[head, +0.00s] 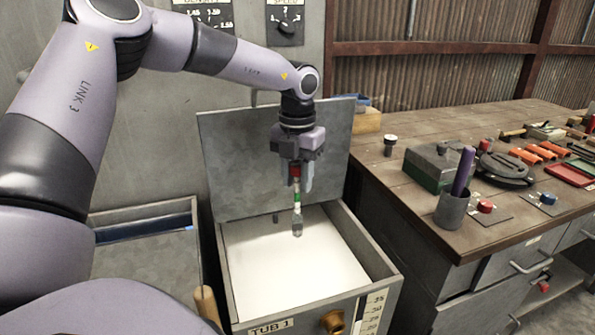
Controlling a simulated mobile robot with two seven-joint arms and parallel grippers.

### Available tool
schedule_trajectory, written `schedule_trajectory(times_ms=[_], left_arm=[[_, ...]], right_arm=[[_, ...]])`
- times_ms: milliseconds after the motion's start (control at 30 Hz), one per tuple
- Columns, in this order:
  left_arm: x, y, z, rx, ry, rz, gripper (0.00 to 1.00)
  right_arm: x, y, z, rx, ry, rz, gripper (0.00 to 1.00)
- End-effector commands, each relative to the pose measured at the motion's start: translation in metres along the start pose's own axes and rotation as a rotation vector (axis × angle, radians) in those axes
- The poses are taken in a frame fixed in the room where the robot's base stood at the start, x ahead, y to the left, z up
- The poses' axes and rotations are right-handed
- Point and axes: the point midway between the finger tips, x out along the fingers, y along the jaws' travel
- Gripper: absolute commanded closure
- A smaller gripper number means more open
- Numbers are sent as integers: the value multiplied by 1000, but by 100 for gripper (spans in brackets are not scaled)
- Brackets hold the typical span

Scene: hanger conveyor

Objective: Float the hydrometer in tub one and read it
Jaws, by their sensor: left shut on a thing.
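The hydrometer (297,207) has red, white and green bands and a grey bulb at its lower end. My left gripper (296,178) is shut on its upper part and holds it roughly upright. In the picture it hangs over the pale liquid in tub one (384,268), whose front label reads TUB 1. The lid (236,165) stands open behind it. The bulb shows whole; I cannot tell whether its tip touches the surface. My right gripper is not in view.
A dial panel (285,22) is on the wall behind.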

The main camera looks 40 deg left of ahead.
Motion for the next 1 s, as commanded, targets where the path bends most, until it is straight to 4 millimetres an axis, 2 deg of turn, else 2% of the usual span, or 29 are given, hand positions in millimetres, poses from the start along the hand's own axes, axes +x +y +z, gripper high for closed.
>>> schedule_trajectory(times_ms=[200,500,1000], left_arm=[[21,0,0,1,-2,0,82],[41,0,0,1,-1,2,82],[44,0,0,2,0,1,82]], right_arm=[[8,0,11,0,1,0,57],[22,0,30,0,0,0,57],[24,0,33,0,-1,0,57]])
